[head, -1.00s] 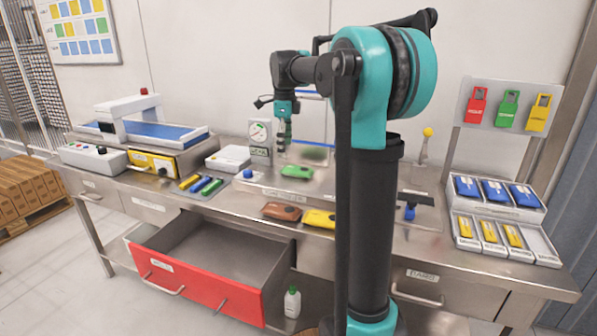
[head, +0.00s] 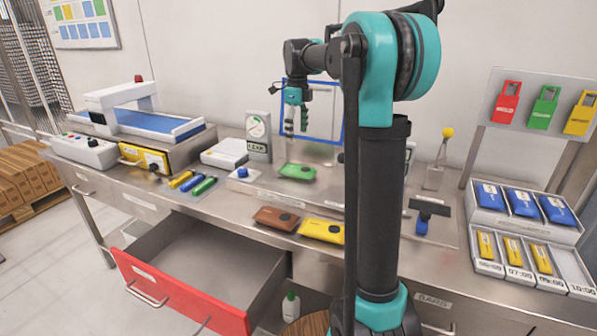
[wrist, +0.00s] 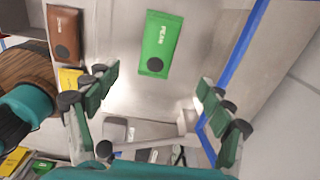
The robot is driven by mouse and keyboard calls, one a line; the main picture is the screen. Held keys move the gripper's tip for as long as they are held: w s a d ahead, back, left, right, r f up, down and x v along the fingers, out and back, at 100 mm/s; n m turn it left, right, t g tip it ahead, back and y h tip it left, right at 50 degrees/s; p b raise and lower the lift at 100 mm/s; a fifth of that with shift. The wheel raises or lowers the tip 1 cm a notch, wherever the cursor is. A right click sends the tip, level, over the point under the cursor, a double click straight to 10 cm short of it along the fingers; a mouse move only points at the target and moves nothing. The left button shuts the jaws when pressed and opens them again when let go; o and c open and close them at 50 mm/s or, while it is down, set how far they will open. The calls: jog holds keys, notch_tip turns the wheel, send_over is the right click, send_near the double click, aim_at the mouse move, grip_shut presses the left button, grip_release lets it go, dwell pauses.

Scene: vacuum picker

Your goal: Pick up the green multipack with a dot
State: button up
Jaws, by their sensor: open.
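The green multipack (head: 297,172) with a dark round dot lies flat on the metal bench top, near the blue-edged frame (head: 341,108). In the wrist view the pack (wrist: 160,42) shows white lettering and its dot at the lower end. My gripper (head: 297,126) hangs above the pack, open and empty, with a clear gap between them. In the wrist view its two fingers (wrist: 154,88) stand wide apart, with the pack beyond them and between their sides.
A brown pack (head: 276,219) and a yellow pack (head: 322,231) lie nearer the bench's front edge. A dial gauge (head: 258,128) stands left of the green pack. The red-fronted drawer (head: 178,293) is pulled open. Blue packs (head: 523,202) sit in a rack at right.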

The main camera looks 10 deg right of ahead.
aim_at(298, 167)
jog(key=f, duration=1.3)
jog(key=shift+s, duration=0.2)
jog(key=c, duration=1.5)
jog(key=shift+r, duration=0.1)
